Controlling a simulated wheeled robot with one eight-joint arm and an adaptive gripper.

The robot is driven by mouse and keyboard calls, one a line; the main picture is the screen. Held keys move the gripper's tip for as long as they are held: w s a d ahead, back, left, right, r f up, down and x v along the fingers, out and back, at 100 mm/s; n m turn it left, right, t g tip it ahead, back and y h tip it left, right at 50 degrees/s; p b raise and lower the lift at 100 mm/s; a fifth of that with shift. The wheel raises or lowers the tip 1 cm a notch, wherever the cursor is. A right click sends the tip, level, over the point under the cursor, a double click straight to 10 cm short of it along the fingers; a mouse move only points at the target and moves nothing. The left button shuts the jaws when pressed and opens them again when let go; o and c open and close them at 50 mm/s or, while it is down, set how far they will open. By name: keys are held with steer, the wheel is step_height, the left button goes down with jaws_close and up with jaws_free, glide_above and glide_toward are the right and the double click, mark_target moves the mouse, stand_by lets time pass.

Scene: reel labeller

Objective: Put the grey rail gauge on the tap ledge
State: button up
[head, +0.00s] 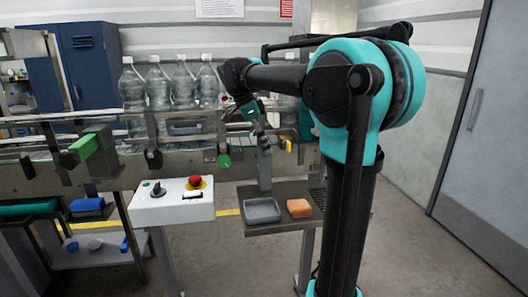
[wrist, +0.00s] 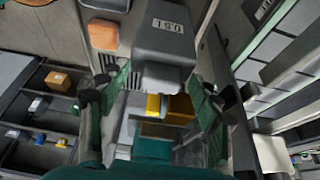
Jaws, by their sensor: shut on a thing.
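The grey rail gauge hangs from my gripper (head: 262,128) as a narrow upright piece (head: 264,168) in the head view. In the wrist view it is a grey block (wrist: 170,42) with a white number label, between the green fingers of my gripper (wrist: 160,80). The gripper is shut on it. Below it in the head view is a dark ledge (head: 284,226) with a slotted part at its right, probably the tap ledge; I see no tap. The gauge's lower end appears just above or behind the ledge's back edge; contact cannot be told.
A grey dish (head: 262,210) and an orange block (head: 299,208) occupy the ledge's front. The orange block also shows in the wrist view (wrist: 103,34). A control box (head: 172,203) with a red button stands left. Bottles (head: 170,85) line the conveyor behind. Floor at right is clear.

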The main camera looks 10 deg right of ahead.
steer(key=shift+f, duration=1.5)
steer(key=o, duration=1.8)
steer(key=shift+f, duration=0.1)
steer(key=shift+o, duration=0.2)
steer(key=v, duration=1.2)
